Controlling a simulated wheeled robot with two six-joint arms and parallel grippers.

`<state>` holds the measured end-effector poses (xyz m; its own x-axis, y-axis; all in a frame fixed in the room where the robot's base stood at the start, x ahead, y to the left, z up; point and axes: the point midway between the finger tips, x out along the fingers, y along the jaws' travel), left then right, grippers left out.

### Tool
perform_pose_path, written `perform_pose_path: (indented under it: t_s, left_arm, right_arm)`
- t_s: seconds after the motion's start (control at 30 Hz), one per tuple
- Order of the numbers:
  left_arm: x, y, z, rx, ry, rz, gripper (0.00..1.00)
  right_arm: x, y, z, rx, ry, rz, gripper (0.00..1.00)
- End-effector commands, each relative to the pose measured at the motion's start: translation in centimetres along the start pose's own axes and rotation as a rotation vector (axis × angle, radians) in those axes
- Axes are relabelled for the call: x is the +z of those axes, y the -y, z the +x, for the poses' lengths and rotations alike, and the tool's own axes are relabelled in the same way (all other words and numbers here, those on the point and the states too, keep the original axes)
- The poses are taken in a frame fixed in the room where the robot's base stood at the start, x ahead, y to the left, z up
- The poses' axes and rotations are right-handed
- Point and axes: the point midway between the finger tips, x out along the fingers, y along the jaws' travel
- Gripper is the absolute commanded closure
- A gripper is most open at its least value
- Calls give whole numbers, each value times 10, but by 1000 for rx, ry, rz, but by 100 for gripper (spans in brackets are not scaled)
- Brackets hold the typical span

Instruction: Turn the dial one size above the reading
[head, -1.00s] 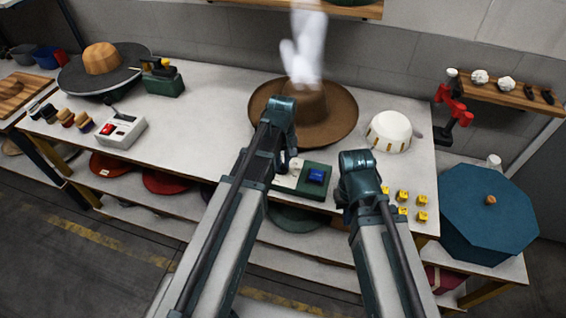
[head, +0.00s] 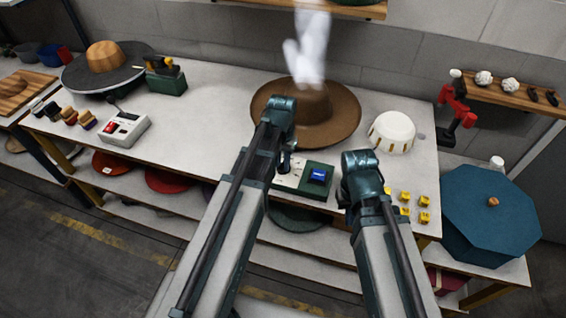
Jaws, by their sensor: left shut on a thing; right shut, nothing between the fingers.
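A small control box (head: 318,190) with a green casing, a pale panel and a lit blue display (head: 318,175) sits at the table's front edge. I cannot read the display at this size. My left gripper (head: 285,164) reaches down at the pale panel (head: 290,180), left of the display. It is shut on what seems to be the dial, mostly hidden behind my arm. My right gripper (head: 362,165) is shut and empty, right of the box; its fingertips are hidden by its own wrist.
A brown wide-brimmed hat (head: 335,115) stands behind the box under white steam (head: 308,50). A white dome (head: 391,131) and several yellow blocks (head: 405,196) are to the right. A red-buttoned white box (head: 123,129) is at left. The table (head: 215,115) between is clear.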

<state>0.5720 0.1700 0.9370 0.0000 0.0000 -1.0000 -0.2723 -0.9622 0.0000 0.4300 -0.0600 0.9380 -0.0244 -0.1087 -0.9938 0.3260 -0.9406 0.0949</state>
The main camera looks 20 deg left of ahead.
Motion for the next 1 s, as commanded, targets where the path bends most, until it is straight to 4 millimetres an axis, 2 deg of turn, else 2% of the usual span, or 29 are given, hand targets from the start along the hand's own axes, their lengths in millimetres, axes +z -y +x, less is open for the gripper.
perform_pose_path:
  t_s: [0.5, 1.0]
  left_arm:
    - [-1, 4, 0, 0, 0, 419, 100]
    - [-1, 5, 0, 0, 1, 575, 100]
  right_arm:
    - [0, 0, 0, 0, 0, 0, 100]
    - [0, 0, 0, 0, 0, 0, 100]
